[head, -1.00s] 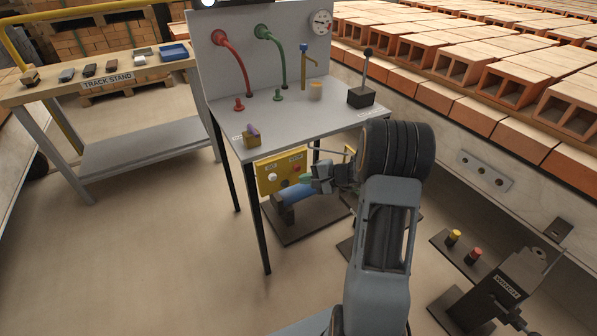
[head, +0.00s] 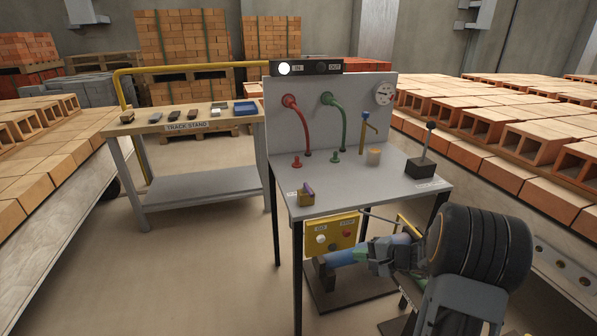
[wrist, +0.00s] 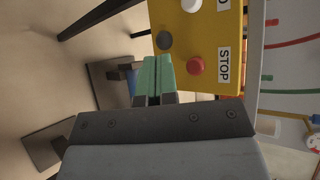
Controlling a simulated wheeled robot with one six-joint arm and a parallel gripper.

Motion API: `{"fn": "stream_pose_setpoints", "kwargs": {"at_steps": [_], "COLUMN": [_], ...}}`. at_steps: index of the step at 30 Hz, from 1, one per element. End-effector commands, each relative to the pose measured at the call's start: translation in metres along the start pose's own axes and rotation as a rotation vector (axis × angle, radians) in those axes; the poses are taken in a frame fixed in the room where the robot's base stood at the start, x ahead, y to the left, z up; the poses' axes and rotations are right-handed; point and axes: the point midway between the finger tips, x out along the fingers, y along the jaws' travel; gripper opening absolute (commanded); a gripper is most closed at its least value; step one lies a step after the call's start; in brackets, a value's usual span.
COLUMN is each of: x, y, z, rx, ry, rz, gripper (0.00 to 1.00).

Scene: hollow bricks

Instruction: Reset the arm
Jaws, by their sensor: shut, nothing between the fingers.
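My gripper (head: 359,256) points left below the grey bench in the head view, close to a yellow control box (head: 331,235). In the wrist view its green fingers (wrist: 158,72) lie side by side, shut and empty. The yellow box (wrist: 207,82) is beside and past the fingertips there, with a red button (wrist: 195,65) marked STOP, a dark round knob and a white button. I cannot tell whether the fingers touch the box. My arm reaches in from the lower right of the head view, its thick black ribbed joint partly hiding what lies behind.
The grey bench (head: 350,188) carries red and green hoses, a black lever (head: 424,160) and a small yellow block with a purple piece. Its legs stand near my arm. The track stand (head: 187,125) is left, brick rows line both sides, and open floor lies at front left.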

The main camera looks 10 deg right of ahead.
Motion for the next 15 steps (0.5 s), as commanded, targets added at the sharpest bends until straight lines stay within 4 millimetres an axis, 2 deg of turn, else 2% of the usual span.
{"fn": "stream_pose_setpoints", "kwargs": {"at_steps": [2, 4, 7, 9, 12, 15], "x": [-0.004, -0.009, -0.025, -0.042, -0.072, -0.103], "y": [-0.018, -0.039, -0.075, -0.097, -0.120, -0.140], "z": [0.019, 0.048, 0.107, 0.150, 0.201, 0.237], "rx": [-0.035, -0.089, -0.214, -0.326, -0.495, -0.665], "ry": [-0.027, -0.069, -0.142, -0.182, -0.204, -0.188], "rz": [0.040, 0.108, 0.262, 0.393, 0.570, 0.717], "gripper": [0.00, 0.00, 0.00, 0.00, 0.00, 0.00]}}
